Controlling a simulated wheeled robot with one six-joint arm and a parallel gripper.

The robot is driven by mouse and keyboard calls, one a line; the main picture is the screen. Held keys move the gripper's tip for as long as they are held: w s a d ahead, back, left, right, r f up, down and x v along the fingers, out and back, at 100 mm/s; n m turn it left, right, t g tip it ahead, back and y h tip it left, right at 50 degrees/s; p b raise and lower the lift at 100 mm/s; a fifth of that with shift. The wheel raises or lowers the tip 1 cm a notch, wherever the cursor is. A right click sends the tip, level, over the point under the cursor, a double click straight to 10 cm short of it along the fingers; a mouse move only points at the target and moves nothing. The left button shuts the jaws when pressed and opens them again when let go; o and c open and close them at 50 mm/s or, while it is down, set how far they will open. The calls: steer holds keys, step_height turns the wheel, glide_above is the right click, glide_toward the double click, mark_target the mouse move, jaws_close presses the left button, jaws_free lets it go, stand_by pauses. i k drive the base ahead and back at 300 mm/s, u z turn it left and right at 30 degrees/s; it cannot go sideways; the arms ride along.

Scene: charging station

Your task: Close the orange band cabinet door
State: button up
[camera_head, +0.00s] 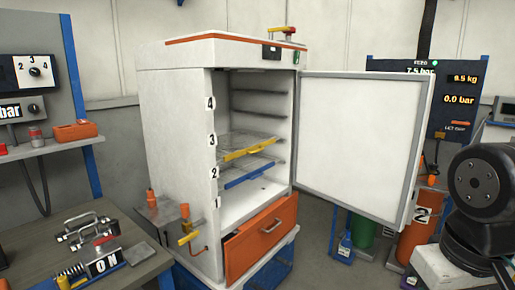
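The white cabinet (174,150) stands in the middle of the view, with an orange band (215,38) around its top. Its door (360,145) is hinged on the right side of the opening and stands wide open, its pale inner face and grey edge seal turned toward me. Inside are a shelf with a yellow front bar (250,150), one with a blue front bar (250,174), and empty rails above. Dark links of my arm show at the right edge. My gripper does not show in this view.
An orange drawer (262,238) below the opening juts out slightly. A workbench (30,235) with a metal-handled device (95,245) is at the lower left. Orange (418,225) and green (363,229) cylinders stand behind the door. A dark gauge panel (455,97) is behind at right.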

mark_target(359, 139)
steer(key=z, duration=0.2)
steer(key=i, duration=1)
steer(key=u, duration=0.65)
steer(key=k, duration=0.4)
steer(key=z, duration=1.5)
steer(key=i, duration=0.95)
steer(key=u, duration=0.25)
